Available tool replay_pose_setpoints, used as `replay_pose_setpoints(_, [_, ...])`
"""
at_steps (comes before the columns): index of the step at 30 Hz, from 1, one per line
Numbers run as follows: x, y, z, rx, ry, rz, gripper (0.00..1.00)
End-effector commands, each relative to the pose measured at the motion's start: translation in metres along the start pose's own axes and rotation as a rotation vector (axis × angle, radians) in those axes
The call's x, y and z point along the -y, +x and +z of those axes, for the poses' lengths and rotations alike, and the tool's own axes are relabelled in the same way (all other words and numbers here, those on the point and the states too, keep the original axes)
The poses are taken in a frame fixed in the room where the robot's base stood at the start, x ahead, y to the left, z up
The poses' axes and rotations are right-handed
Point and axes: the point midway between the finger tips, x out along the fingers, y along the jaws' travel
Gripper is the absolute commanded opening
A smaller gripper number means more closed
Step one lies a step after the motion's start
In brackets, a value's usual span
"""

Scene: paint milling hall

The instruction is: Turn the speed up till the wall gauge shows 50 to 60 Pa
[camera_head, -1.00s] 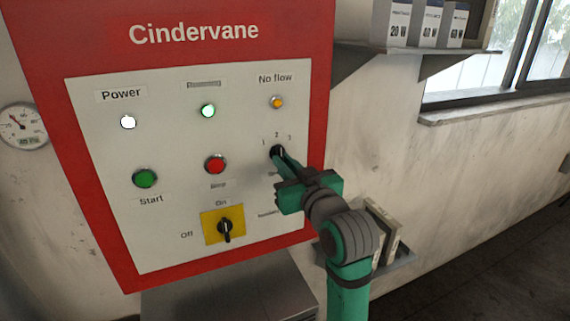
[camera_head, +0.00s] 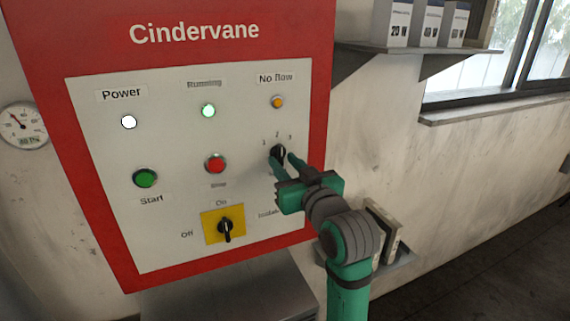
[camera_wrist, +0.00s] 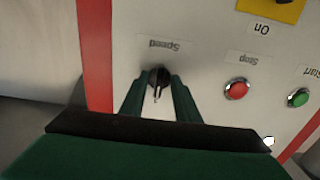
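The black speed knob (camera_head: 278,151) is on the white panel of the red Cindervane cabinet, below the marks 1, 2 and 3. Its pale pointer line looks turned to about 2. The knob also shows in the wrist view (camera_wrist: 158,77), which sees the panel upside down. My gripper (camera_head: 285,159) is open, with one finger on each side of the knob. Whether the fingertips touch it I cannot tell. The round wall gauge (camera_head: 23,125) is at the left edge; its needle leans up and left, but the figures are too small to read.
The Power lamp (camera_head: 129,122) glows white and the Running lamp (camera_head: 208,111) green. The No flow lamp (camera_head: 278,102) is amber. The green Start button (camera_head: 145,178) and red Stop button (camera_head: 215,163) are left of the knob. The isolator (camera_head: 224,229) stands upright at On.

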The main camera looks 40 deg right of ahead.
Motion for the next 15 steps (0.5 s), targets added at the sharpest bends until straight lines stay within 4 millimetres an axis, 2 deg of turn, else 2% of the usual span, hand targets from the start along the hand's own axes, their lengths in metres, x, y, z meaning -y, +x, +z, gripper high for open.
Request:
replay_pose_setpoints(5, [-0.002,-0.020,0.000,-0.002,0.000,0.003,0.29])
replay_pose_setpoints(15, [-0.001,-0.082,0.000,-0.001,0.000,0.003,0.29])
